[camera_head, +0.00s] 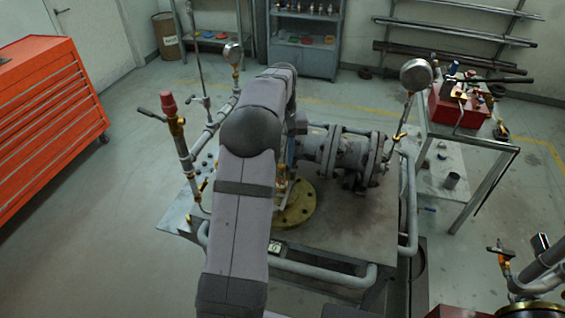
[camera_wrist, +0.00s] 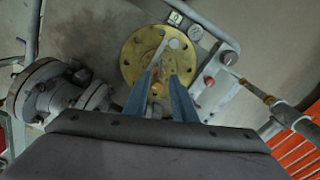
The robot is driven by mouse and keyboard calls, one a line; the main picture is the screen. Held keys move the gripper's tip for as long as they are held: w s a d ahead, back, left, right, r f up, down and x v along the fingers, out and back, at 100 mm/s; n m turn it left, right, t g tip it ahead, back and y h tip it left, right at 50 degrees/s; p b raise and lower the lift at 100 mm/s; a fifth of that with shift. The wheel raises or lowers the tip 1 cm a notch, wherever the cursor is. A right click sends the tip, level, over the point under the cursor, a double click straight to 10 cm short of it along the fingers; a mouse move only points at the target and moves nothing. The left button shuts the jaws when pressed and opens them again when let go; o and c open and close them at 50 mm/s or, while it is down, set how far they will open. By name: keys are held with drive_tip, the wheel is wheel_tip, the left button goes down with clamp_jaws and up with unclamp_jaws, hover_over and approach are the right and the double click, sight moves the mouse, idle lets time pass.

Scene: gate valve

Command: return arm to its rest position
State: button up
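My arm (camera_head: 240,200) reaches forward over the valve bench in the head view and hides most of my gripper there. In the wrist view my gripper (camera_wrist: 159,76) points at the round brass flange (camera_wrist: 131,60). Its two blue fingers stand apart, so it is open. A small brass part (camera_wrist: 157,88) shows between the fingers; I cannot tell whether they touch it. The brass flange (camera_head: 298,210) lies on the bench beside my arm in the head view. The grey flanged valve body (camera_head: 345,152) is right of my arm; it also shows at left in the wrist view (camera_wrist: 45,92).
A pipe with a red-capped fitting (camera_head: 170,108) rises left of my arm. Round gauges (camera_head: 416,75) stand on thin pipes near the bench. A metal side table with a red box (camera_head: 460,105) is at right, an orange tool cabinet (camera_head: 45,115) at left. Open floor lies between cabinet and bench.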

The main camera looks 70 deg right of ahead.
idle(0.3)
drive_tip(key=w+a+n, duration=0.6)
drive_tip(key=w+a, duration=1.5)
drive_tip(key=a, duration=0.2)
drive_tip(key=w+a+f+n, duration=0.1)
drive_tip(key=a+n, duration=0.3)
drive_tip(key=a, duration=1.2)
drive_tip(key=s+a+f+n, duration=0.4)
drive_tip(key=s+a, duration=0.4)
drive_tip(key=a, duration=0.5)
wheel_tip(320, 180, down, 27)
drive_tip(key=b, duration=2.7)
drive_tip(key=shift+w+d+f+b, duration=0.15)
drive_tip(key=shift+w+d+b, duration=0.05)
drive_tip(key=shift+d+b, duration=0.1)
